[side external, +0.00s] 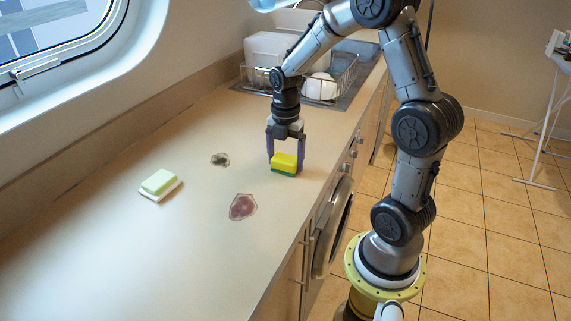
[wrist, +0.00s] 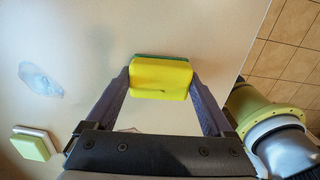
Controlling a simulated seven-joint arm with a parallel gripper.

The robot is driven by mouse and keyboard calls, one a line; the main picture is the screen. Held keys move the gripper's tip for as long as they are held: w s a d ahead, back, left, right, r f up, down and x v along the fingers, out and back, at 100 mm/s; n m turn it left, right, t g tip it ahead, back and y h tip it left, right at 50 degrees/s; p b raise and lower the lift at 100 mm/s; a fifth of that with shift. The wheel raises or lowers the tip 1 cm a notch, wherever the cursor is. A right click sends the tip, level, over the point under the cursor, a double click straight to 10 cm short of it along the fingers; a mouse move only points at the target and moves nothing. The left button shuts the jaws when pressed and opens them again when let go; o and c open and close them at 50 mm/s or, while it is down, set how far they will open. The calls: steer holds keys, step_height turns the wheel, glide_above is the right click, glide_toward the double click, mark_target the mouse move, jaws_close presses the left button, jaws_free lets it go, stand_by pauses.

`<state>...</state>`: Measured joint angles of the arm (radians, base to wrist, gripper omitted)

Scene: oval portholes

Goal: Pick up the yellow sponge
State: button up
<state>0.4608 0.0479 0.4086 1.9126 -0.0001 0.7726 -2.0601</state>
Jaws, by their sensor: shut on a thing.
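The yellow sponge (side external: 285,161) has a green underside and is at the right side of the counter, near its front edge. In the wrist view the sponge (wrist: 160,77) sits between the two fingers, with its green layer at the far edge. My gripper (side external: 286,163) points down and is shut on the sponge, one finger at each end. The sponge is at or just above the counter; I cannot tell whether it touches.
A wire dish rack (side external: 335,85) stands behind my gripper. The counter's front edge is close on the right.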

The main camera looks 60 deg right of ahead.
steer(key=shift+r, duration=0.15)
steer(key=shift+r, duration=0.25)
step_height(320, 180, up, 2)
steer(key=shift+r, duration=0.1)
steer(key=s+a+r, duration=0.6)
steer(key=s+r, duration=0.4)
steer(key=s, duration=0.2)
steer(key=shift+s+a, duration=0.15)
steer(key=shift+s, duration=0.15)
